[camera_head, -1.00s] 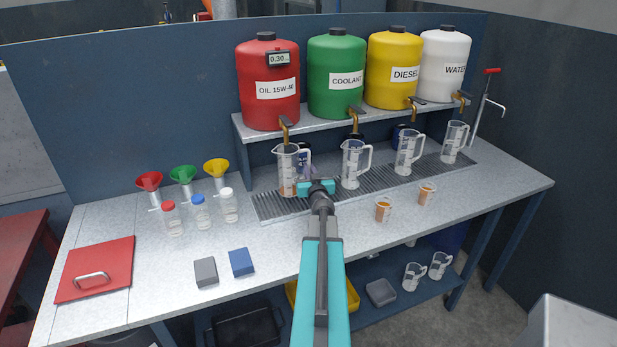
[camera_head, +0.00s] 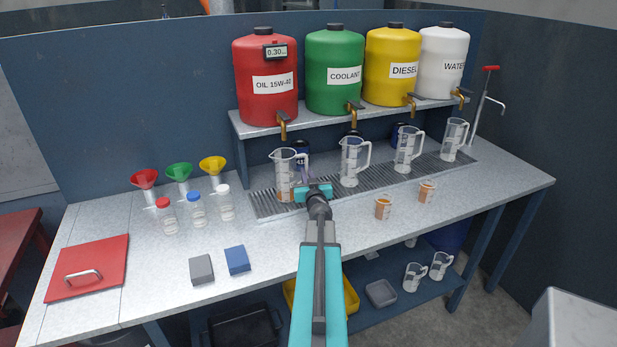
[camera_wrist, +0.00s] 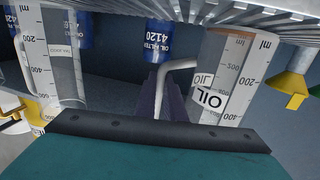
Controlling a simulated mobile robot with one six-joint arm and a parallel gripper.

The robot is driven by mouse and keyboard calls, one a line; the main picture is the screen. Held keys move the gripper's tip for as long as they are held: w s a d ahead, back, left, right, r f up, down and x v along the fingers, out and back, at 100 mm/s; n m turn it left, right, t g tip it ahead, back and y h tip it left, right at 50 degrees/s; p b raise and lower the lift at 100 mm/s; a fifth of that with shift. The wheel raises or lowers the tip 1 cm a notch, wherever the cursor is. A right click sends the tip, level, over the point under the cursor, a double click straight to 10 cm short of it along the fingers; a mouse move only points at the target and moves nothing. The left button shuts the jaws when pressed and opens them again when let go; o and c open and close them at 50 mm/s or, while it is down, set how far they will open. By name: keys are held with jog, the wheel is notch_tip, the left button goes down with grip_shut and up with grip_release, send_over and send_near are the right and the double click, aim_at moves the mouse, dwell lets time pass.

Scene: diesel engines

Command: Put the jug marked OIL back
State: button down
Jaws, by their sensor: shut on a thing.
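The jug marked OIL (camera_head: 285,178) is a clear measuring jug with amber liquid in its lower part. It stands upright below the red OIL 15W-40 tank's tap, at the left end of the slatted drip tray (camera_head: 262,207). Its OIL label and ml scale show in the wrist view (camera_wrist: 232,75). My gripper (camera_head: 308,185) is shut on its handle; the dark fingers (camera_wrist: 160,95) reach to the pale handle in the wrist view. I cannot tell whether the jug's base touches the tray.
Three more clear jugs stand along the tray to the right, the nearest being this one (camera_head: 353,163). Two small amber cups (camera_head: 384,208) stand in front. Funnels (camera_head: 179,174), capped bottles (camera_head: 197,210) and blocks (camera_head: 237,260) are at left. Tank taps (camera_head: 283,130) overhang the tray.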

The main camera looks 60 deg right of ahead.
jog(key=shift+d+f, duration=0.1)
jog(key=shift+f, duration=0.1)
jog(key=c, duration=1.8)
grip_release()
jog(key=shift+c, duration=0.2)
jog(key=shift+s+r, duration=0.1)
jog(key=shift+r, duration=0.15)
jog(key=p+v, duration=0.2)
jog(key=v, duration=0.9)
jog(key=shift+s+a+p, duration=0.25)
jog(key=shift+a+p, duration=0.1)
jog(key=shift+f, duration=0.1)
jog(key=shift+f, duration=0.1)
